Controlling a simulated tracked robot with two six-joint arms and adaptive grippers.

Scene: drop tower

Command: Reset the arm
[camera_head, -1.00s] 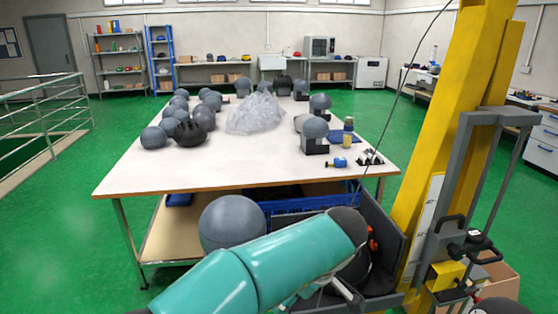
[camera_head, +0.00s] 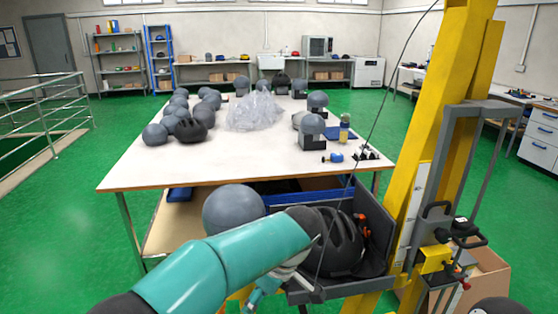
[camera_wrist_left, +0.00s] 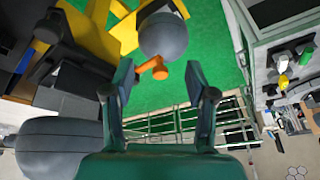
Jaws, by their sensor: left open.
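My left arm, with teal links, reaches in from the bottom left in the head view, in front of the grey carriage. My left gripper (camera_wrist_left: 159,94) shows in the left wrist view, its two dark-tipped fingers wide apart with nothing held between them. A grey ball (camera_wrist_left: 164,36) and an orange part (camera_wrist_left: 153,68) lie beyond the fingers, over green floor. In the head view the gripper is largely hidden below the arm. A black helmet (camera_head: 341,243) sits in the grey carriage (camera_head: 379,232) of the yellow drop tower (camera_head: 436,120), just right of my arm. My right gripper is out of view.
A white table (camera_head: 250,170) behind my arm carries several grey headforms, a dark helmet (camera_head: 194,128) and a clear plastic bag (camera_head: 255,112). A cardboard box (camera_head: 484,277) stands right of the tower.

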